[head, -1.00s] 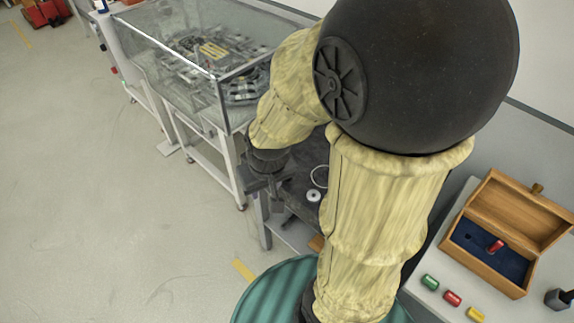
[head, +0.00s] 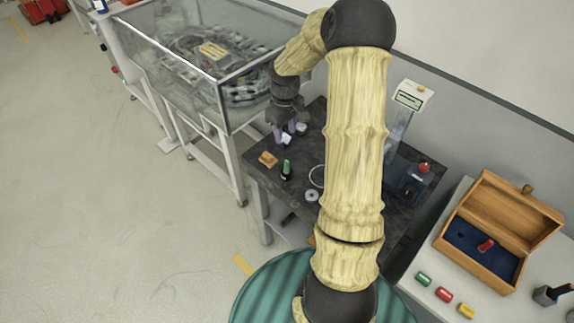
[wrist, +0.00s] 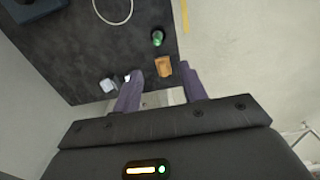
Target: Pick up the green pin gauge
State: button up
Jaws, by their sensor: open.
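A small upright pin with a green upper part and a dark lower part, which looks like the green pin gauge (head: 287,167), stands on the dark table (head: 328,205). It also shows in the wrist view (wrist: 157,38), beyond my fingertips. My gripper (head: 284,137) is open and empty, over the far left part of the table. In the wrist view my two purple fingers (wrist: 161,72) are spread, with a tan block (wrist: 163,66) seen between their tips and the pin farther ahead. A second green cylinder (head: 424,279) lies on the light bench at right.
The tan block (head: 268,159) is close beside the pin. Small white pieces (head: 301,127), a ring (head: 317,176) and a grey washer (head: 312,196) are nearby. A device with a display (head: 412,97) stands behind. An open wooden box (head: 490,270) holds a red pin (head: 486,245).

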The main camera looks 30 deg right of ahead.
aim_at(286, 161)
jog(key=shift+w+d, duration=0.1)
jog(key=shift+d, duration=0.05)
jog(key=shift+f, duration=0.15)
notch_tip(286, 161, down, 12)
jog(key=p, duration=0.3)
jog(key=shift+p, duration=0.35)
jog(key=shift+f+p, duration=0.55)
jog(key=shift+p, duration=0.15)
jog(key=shift+w+d+f+p, duration=0.1)
jog(key=shift+f+p, duration=0.8)
jog(key=shift+f, duration=1.15)
